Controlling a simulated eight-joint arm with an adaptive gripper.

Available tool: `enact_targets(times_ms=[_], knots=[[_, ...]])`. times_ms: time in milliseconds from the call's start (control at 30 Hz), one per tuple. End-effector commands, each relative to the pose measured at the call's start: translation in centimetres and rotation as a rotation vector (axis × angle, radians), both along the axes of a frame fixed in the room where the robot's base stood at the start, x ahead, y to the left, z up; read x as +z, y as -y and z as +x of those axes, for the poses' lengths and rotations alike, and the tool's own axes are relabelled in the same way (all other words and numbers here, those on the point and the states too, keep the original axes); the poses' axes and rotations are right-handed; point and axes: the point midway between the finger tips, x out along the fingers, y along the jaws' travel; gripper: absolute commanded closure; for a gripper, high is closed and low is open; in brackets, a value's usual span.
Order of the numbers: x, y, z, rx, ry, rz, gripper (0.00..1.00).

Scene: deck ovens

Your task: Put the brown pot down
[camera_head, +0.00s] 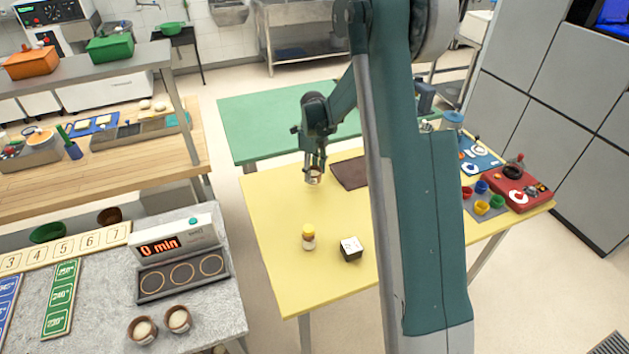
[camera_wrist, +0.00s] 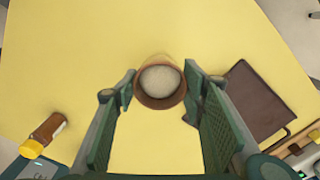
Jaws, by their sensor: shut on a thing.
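The brown pot (camera_wrist: 160,82) holds something pale and round, and sits between the fingers of my gripper (camera_wrist: 160,88) in the wrist view. My gripper (camera_head: 314,168) is shut on the pot, over the yellow table (camera_head: 275,208). In the head view the pot (camera_head: 314,178) shows just under the fingers. I cannot tell whether its base touches the table or hangs above it.
A yellow-capped jar (camera_head: 308,237) and a black-and-white cube (camera_head: 351,248) stand nearer on the yellow table. A dark brown mat (camera_head: 350,173) lies right of the pot. Two similar brown pots (camera_head: 160,324) stand on the grey counter. Table around the pot is mostly clear.

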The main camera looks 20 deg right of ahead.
Motion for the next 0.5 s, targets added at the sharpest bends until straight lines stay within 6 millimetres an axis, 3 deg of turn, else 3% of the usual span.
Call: enact_targets(times_ms=[500], knots=[[-1.04, 0.0, 0.03, 0.0, 0.0, 0.0, 0.74]])
